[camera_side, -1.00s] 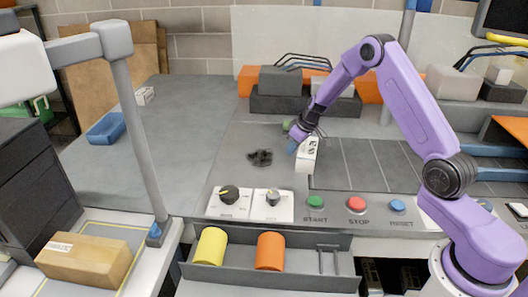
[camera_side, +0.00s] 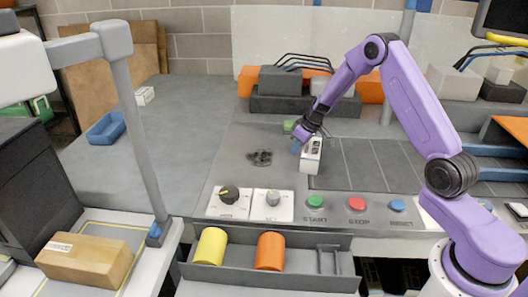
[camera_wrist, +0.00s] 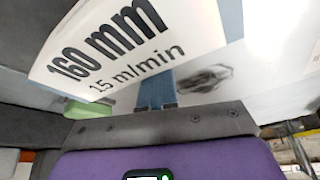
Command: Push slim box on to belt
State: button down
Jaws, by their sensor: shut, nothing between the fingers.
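The slim box (camera_side: 311,157) is white with dark print on its upper part. It stands upright at the left edge of the dark, lined belt (camera_side: 375,163). My gripper (camera_side: 297,147) is shut and empty, its blue fingertips low against or very near the box's upper left side. In the wrist view, a white face printed "160 mm" and "15 m/min", apparently the box (camera_wrist: 130,50), fills the upper left close to my blue fingers (camera_wrist: 156,92). Whether they touch is not clear.
A dark smudge (camera_side: 260,158) lies left of the box. In front are two dials (camera_side: 230,194) and green, red (camera_side: 356,204) and blue buttons. A small green block (camera_side: 289,126) sits behind my gripper. Grey blocks (camera_side: 281,80) stand at the back. The belt's visible surface is clear.

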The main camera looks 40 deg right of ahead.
aim_at(312, 146)
jog(key=shift+s+d, duration=0.1)
jog(key=shift+s, duration=0.05)
jog(key=shift+s+d, duration=0.3)
jog(key=shift+d, duration=0.05)
jog(key=shift+s+d, duration=0.1)
dwell(0.6)
jog(key=shift+s+d, duration=0.3)
jog(key=shift+d, duration=0.05)
dwell(0.4)
jog(key=shift+s+d, duration=0.4)
jog(key=shift+s+d, duration=0.1)
jog(key=shift+d, duration=0.05)
jog(key=shift+s+d, duration=0.3)
jog(key=shift+s, duration=0.05)
jog(key=shift+d, duration=0.1)
dwell(0.6)
